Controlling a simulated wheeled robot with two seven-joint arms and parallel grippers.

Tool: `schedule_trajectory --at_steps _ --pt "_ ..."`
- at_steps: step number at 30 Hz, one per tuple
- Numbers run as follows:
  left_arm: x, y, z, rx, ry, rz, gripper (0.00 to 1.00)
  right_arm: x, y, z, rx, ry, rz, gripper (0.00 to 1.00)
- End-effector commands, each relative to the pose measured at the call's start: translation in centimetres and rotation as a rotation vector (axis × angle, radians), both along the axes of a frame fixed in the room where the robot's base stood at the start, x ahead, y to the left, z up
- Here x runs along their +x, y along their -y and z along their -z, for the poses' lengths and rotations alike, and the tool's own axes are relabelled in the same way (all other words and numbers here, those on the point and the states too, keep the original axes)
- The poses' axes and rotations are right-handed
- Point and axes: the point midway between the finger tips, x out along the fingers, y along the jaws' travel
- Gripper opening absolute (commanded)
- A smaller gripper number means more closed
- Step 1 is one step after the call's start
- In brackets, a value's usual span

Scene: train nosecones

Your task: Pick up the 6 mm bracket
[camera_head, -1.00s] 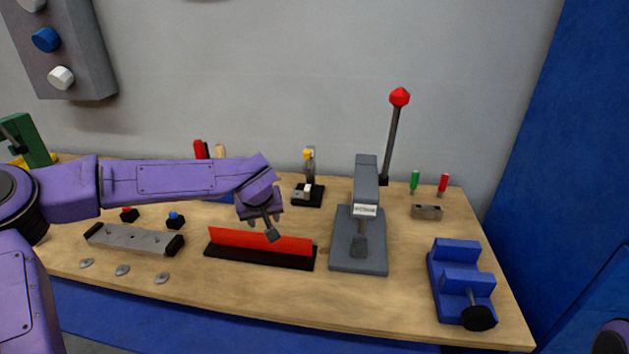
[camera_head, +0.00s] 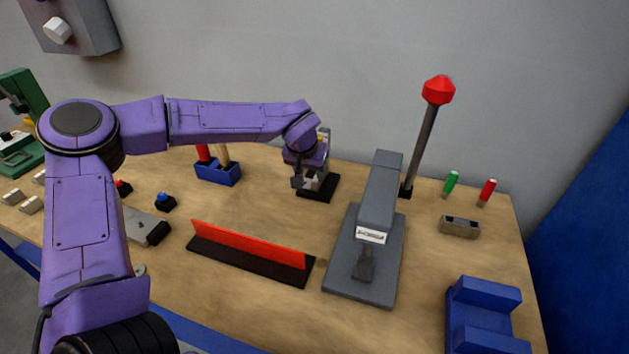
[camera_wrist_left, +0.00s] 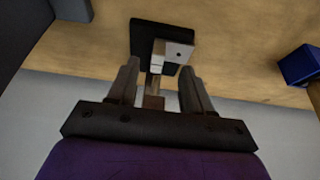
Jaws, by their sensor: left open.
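The bracket (camera_wrist_left: 174,50) looks like a small light-grey angled piece with a hole. It sits on a black base (camera_wrist_left: 152,30) in the left wrist view. In the head view the black base (camera_head: 322,190) stands at the back of the bench, and the bracket there is partly hidden by my gripper. My left gripper (camera_head: 305,183) is over the base; in the left wrist view its two fingers (camera_wrist_left: 158,82) are apart, with the bracket just beyond and between their tips. I cannot tell whether the fingers touch it. My right gripper is not in view.
A grey press (camera_head: 375,225) with a red-tipped lever (camera_head: 425,130) stands to the right. A red strip on a black base (camera_head: 248,248) lies in front. A blue tool holder (camera_head: 218,173) stands left of the gripper. A blue vise (camera_head: 485,315) is at the front right.

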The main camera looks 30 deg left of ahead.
Motion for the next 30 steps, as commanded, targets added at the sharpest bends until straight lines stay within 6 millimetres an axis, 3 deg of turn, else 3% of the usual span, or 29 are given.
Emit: schedule_trajectory --at_steps 9,16,17,21,30 --pt "2.0 -0.5 4.5 0.001 -0.002 0.001 0.50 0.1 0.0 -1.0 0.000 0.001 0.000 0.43" --pt "2.2 -0.5 4.9 0.000 0.001 0.000 0.50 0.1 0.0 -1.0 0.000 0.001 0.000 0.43" --pt "2.2 -0.5 4.9 0.000 0.001 0.000 0.47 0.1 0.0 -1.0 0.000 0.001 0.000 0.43" --pt "2.2 -0.5 4.9 0.000 0.001 0.000 0.01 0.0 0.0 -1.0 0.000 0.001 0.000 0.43" --pt "2.2 -0.5 4.9 0.000 0.001 0.000 0.00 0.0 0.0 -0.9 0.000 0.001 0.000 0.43"
